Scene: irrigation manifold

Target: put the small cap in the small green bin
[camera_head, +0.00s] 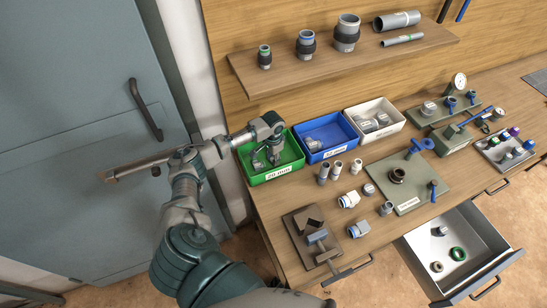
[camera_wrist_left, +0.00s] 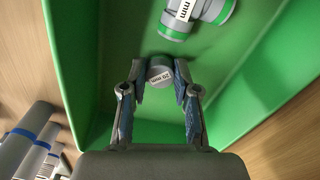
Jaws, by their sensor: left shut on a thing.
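The small green bin (camera_head: 297,150) stands on the bench below the shelf, its front label reading 20 mm. It fills most of the left wrist view (camera_wrist_left: 250,85). My left gripper (camera_head: 266,159) reaches down into the bin. In the left wrist view its two fingers (camera_wrist_left: 160,88) are shut on the small cap (camera_wrist_left: 159,75), a short grey round piece marked 20 mm, at the fingertips. Whether the cap touches the bin floor I cannot tell. A grey fitting with green ends (camera_wrist_left: 195,14) lies in the bin beyond the cap. My right gripper is not in view.
A blue bin (camera_head: 325,153) and a white bin (camera_head: 378,137) stand to the right, both holding grey fittings. A vise (camera_head: 312,235), loose fittings and a green plate (camera_head: 408,200) are in front. A drawer (camera_head: 455,250) stands open at the lower right.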

